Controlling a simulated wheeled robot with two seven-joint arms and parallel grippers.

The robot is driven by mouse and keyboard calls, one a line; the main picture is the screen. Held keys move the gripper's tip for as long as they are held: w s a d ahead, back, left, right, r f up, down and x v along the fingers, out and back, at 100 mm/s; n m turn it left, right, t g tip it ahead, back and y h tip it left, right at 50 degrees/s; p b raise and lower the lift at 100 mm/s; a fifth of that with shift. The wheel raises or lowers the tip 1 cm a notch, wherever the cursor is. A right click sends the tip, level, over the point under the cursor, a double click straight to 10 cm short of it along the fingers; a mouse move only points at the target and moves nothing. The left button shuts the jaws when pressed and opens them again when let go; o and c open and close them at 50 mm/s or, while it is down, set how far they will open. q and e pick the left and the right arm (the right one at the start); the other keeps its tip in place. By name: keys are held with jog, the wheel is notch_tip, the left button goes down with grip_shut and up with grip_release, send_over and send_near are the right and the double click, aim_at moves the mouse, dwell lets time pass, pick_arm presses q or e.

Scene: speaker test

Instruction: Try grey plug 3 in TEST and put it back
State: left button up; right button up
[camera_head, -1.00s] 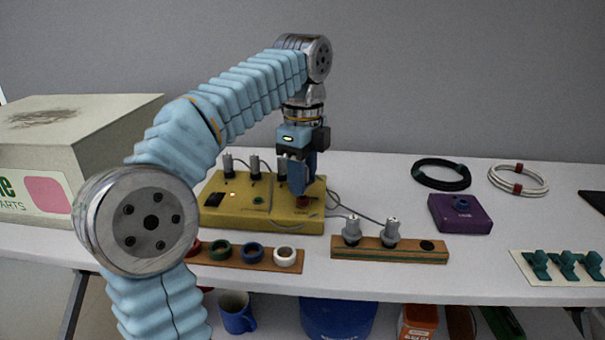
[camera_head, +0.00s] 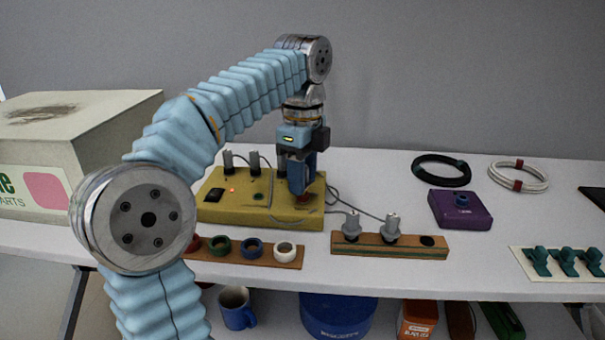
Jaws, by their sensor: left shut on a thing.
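My left gripper (camera_head: 298,188) points down at the right part of the yellow test box (camera_head: 215,210). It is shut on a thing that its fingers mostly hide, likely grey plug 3. I cannot tell how deep the thing sits in the box. Grey plugs (camera_head: 228,160) stand along the back of the box. Two more grey plugs (camera_head: 351,228) (camera_head: 392,225) stand in the wooden rack (camera_head: 410,250), whose right-hand hole (camera_head: 428,241) is empty. A small lamp (camera_head: 232,189) on the box glows red. My right gripper is out of view.
A wooden strip with coloured rings (camera_head: 251,248) lies in front of the box. A purple box (camera_head: 460,212), a black cable coil (camera_head: 441,171), a white coil (camera_head: 518,176) and teal clips (camera_head: 567,262) are at right. Cables (camera_head: 345,205) run behind the rack.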

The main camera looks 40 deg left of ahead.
pick_arm(q)
jog(key=shift+f, duration=0.5)
jog(key=o, duration=1.2)
jog(key=shift+c, duration=0.2)
jog(key=shift+r, duration=0.1)
notch_tip(320, 180, up, 3)
jog(key=p, duration=0.3)
notch_tip(320, 180, up, 4)
jog(key=p, duration=0.4)
jog(key=shift+r+p, duration=0.25)
jog(key=shift+p, duration=0.05)
jog(key=shift+f, duration=0.1)
